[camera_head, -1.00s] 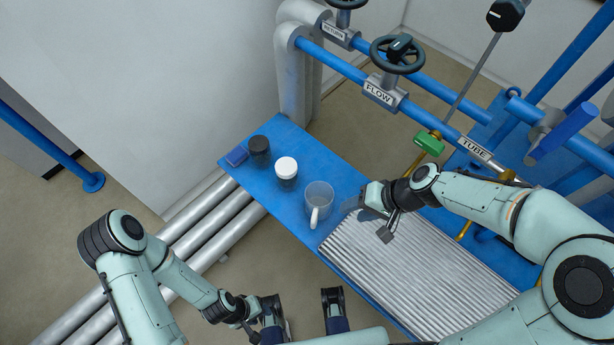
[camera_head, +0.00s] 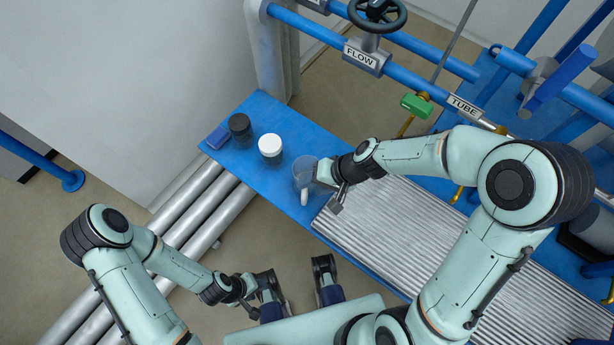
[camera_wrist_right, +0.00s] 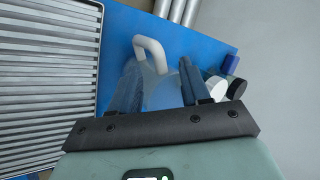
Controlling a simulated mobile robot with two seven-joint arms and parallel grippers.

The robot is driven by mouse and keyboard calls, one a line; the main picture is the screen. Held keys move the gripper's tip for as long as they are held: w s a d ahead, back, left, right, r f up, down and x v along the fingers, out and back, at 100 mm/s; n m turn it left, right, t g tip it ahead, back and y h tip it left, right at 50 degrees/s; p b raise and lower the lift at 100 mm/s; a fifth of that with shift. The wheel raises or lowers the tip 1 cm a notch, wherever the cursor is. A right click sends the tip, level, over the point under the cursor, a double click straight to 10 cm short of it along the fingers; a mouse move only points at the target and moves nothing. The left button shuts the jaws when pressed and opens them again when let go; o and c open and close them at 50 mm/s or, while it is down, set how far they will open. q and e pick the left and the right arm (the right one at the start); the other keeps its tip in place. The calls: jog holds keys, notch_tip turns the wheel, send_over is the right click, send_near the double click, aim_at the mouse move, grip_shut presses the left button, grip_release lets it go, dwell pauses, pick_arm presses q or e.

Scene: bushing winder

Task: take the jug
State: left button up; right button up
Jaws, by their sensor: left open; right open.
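The jug (camera_head: 304,172) is a clear vessel with a white handle, standing on the blue table just left of the ribbed tray in the head view. My right gripper (camera_head: 329,181) is at the jug's right side, partly covering it. In the right wrist view the jug (camera_wrist_right: 158,85) shows between the two open fingers of my right gripper (camera_wrist_right: 160,85), with its white handle (camera_wrist_right: 150,50) beyond them. Whether the fingers touch it I cannot tell. My left gripper (camera_head: 256,290) is open and empty, low in the head view, away from the table.
A white-lidded jar (camera_head: 270,148), a black-lidded jar (camera_head: 240,128) and a small blue box (camera_head: 217,138) stand left of the jug. The ribbed metal tray (camera_head: 400,240) covers the table's right part. Blue pipes with a valve wheel (camera_head: 377,14) run behind.

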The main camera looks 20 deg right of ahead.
jog(key=shift+x, duration=1.15)
grip_shut()
